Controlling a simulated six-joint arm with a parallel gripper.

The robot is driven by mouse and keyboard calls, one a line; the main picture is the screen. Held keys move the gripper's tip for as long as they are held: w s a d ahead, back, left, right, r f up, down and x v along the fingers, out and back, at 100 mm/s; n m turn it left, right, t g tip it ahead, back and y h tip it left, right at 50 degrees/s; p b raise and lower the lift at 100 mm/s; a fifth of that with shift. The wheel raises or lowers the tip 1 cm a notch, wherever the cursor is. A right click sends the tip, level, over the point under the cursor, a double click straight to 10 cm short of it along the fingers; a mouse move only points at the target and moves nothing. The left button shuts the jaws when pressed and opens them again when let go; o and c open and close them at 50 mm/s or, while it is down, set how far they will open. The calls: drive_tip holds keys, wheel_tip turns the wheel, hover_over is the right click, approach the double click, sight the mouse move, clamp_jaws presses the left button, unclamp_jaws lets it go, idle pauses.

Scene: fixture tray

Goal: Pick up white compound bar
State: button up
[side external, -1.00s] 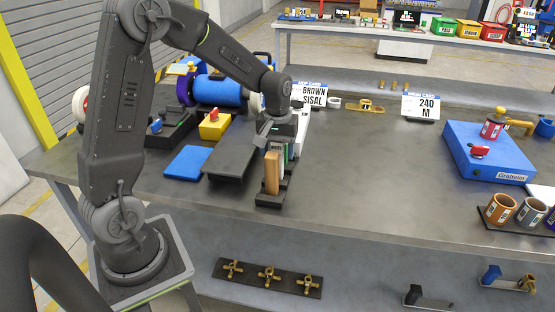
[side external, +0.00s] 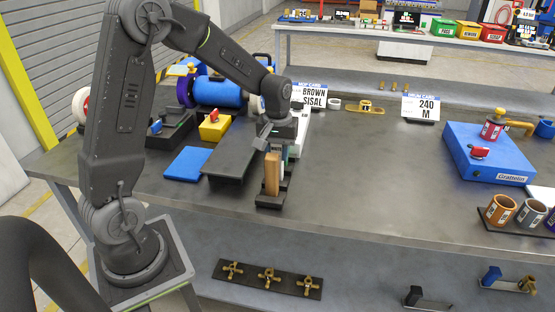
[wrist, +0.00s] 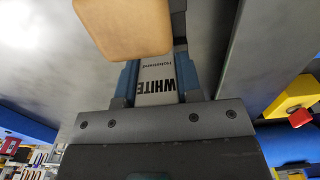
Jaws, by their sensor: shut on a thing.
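The white compound bar (wrist: 157,75), with WHITE printed in black on its label, is between the two blue-grey fingers of my gripper (wrist: 157,80) in the wrist view. The fingers are shut on its sides. A tan bar (wrist: 122,28) is just beyond it and hides part of it. In the side view my gripper (side external: 276,147) points down over a black rack (side external: 270,200), directly behind the upright tan bar (side external: 272,174). The white bar is mostly hidden there, and I cannot tell whether its lower end is clear of the rack.
A dark flat block (side external: 232,166) and a blue pad (side external: 187,163) lie left of the rack. A yellow box (side external: 214,127) with a red knob stands behind them. Cards (side external: 311,97) stand at the back. The table right of the rack is clear up to the blue case (side external: 488,153).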

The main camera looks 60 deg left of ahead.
drive_tip(key=shift+r, duration=0.15)
drive_tip(key=shift+r, duration=0.6)
wheel_tip(320, 180, up, 3)
drive_tip(key=s+a+r, duration=0.6)
drive_tip(key=s+a, duration=0.2)
drive_tip(key=shift+a+r, duration=0.3)
